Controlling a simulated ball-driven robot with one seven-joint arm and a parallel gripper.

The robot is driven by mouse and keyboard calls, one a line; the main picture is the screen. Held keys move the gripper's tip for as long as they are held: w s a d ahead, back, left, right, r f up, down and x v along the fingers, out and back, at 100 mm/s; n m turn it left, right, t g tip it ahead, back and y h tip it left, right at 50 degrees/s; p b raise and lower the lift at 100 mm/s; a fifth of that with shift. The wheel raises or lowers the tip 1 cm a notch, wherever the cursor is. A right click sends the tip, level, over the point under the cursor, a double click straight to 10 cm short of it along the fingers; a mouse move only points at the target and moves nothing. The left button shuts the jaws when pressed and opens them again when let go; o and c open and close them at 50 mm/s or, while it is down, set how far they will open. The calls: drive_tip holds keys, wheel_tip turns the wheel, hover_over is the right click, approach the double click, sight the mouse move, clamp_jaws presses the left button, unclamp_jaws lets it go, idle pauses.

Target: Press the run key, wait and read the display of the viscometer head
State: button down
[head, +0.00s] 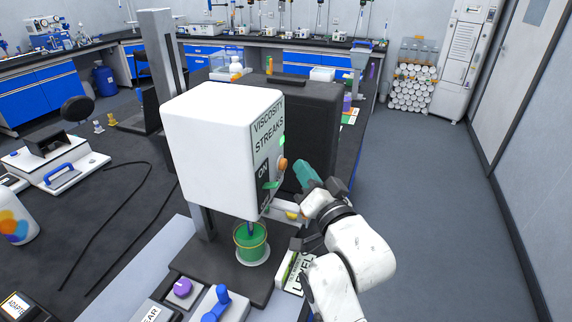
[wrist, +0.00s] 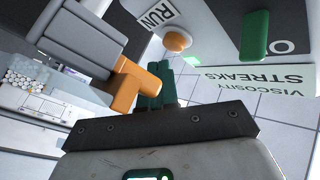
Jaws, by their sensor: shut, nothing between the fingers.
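The viscometer head (head: 215,140) is a white box on a column, with a "VISCOSITY STREAKS" label (head: 268,125) on its right side. That label also shows upside down in the wrist view (wrist: 265,78). The round orange run key (head: 282,163) sticks out of this side; in the wrist view the key (wrist: 177,39) is beside a "RUN" label (wrist: 158,14). A dark display panel (head: 263,172) carries white characters, too oblique to read fully. My gripper (head: 304,171) has teal fingers, shut and empty. Its tips (wrist: 160,72) are close to the key, apparently apart from it.
A beaker of green liquid (head: 250,243) stands under the head. A black box (head: 318,105) stands behind it. A "LEVEL" card (head: 297,278) lies near my arm. A purple knob (head: 182,287) and blue handle (head: 221,295) are in front. Floor at right is clear.

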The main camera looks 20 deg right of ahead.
idle(0.4)
drive_tip(key=shift+w+a, duration=0.2)
drive_tip(key=shift+a, duration=0.15)
drive_tip(key=shift+w+a+b, duration=0.25)
drive_tip(key=shift+a+b, duration=0.15)
drive_tip(key=shift+a, duration=0.15)
idle(0.6)
drive_tip(key=shift+w+a+f, duration=0.15)
drive_tip(key=shift+a+f, duration=0.05)
drive_tip(key=shift+a, duration=0.15)
idle(0.6)
drive_tip(key=shift+d, duration=0.15)
drive_tip(key=shift+s+d+f, duration=0.3)
drive_tip(key=shift+s+d, duration=0.15)
drive_tip(key=shift+s, duration=0.15)
drive_tip(key=shift+d, duration=0.1)
